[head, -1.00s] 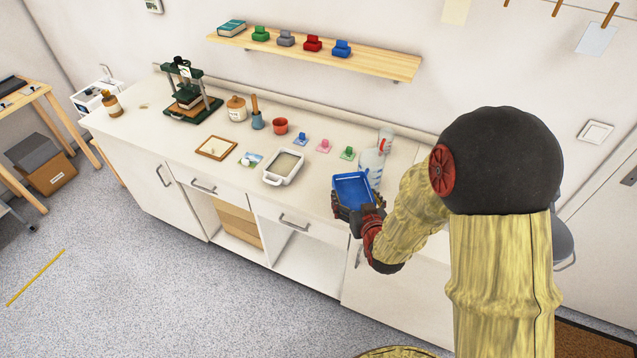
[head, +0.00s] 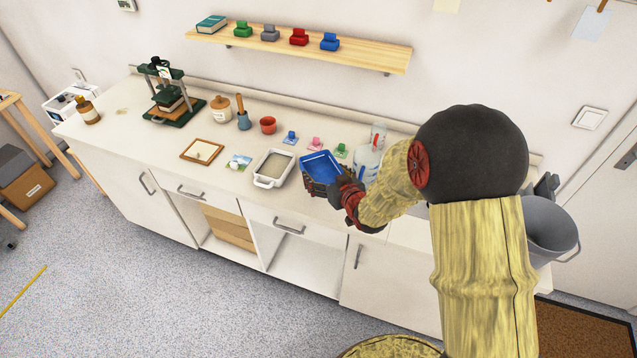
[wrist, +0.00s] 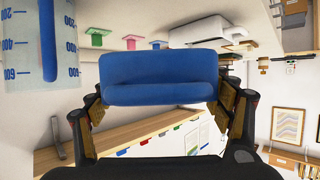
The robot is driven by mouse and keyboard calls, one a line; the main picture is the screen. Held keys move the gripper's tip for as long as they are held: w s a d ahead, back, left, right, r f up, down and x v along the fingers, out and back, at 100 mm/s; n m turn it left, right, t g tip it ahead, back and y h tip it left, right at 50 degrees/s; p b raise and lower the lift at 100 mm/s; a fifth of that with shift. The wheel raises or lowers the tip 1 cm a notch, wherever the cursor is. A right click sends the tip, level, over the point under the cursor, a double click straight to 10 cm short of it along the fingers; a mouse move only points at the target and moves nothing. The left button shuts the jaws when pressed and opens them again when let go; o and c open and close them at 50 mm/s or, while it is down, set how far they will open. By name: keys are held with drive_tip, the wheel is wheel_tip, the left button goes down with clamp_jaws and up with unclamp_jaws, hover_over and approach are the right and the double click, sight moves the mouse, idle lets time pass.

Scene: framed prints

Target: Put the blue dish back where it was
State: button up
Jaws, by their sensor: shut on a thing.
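The blue dish (head: 322,167) is a rectangular tray with raised walls. My gripper (head: 335,186) is shut on it and holds it near the front of the counter, right of the white dish. In the wrist view the blue dish (wrist: 158,72) fills the middle, with a finger of my gripper (wrist: 160,105) on each side. I cannot tell from the head view how far its underside is above the counter.
The white dish (head: 273,168) stands close to the left. A clear graduated vessel (head: 367,160) stands close to the right. Small blue, pink and green pieces (head: 315,144) lie behind. A wall shelf (head: 300,51) holds several coloured blocks.

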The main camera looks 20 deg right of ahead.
sight(319, 174)
drive_tip(key=w+f+b, duration=0.1)
drive_tip(key=w+f, duration=0.4)
drive_tip(key=f, duration=0.1)
drive_tip(key=shift+w+a+b, duration=0.1)
drive_tip(key=shift+w+b, duration=0.25)
drive_tip(key=shift+w, duration=0.05)
drive_tip(key=shift+w+f, duration=0.15)
drive_tip(key=shift+f, duration=0.05)
drive_tip(key=shift+f+b, duration=0.65)
drive_tip(key=shift+f, duration=0.85)
drive_tip(key=shift+f, duration=0.15)
drive_tip(key=o, duration=1.5)
